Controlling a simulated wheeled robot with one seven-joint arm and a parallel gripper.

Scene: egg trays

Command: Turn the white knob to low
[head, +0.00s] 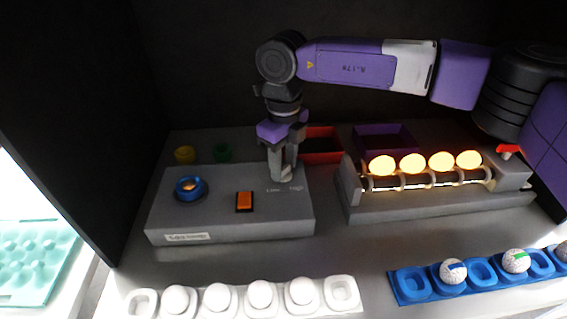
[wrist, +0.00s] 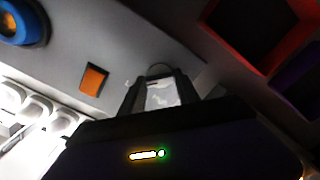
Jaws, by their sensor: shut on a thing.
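The white knob (wrist: 162,95) shows in the wrist view between the two dark fingers of my gripper (wrist: 160,87). In the head view my gripper (head: 283,170) points down onto the right part of the grey control box (head: 230,226), with its fingers shut around the knob. The fingers hide most of the knob there. Small labels are printed on the box top on either side of the gripper, too small to read surely. Which way the knob points I cannot tell.
The box also bears an orange switch (head: 244,201) and a blue ring (head: 190,188). A roller rack (head: 434,205) with several glowing eggs stands right. A red bin (head: 322,157) and purple bin (head: 384,150) are behind. White (head: 142,303) and blue (head: 411,283) egg trays lie in front.

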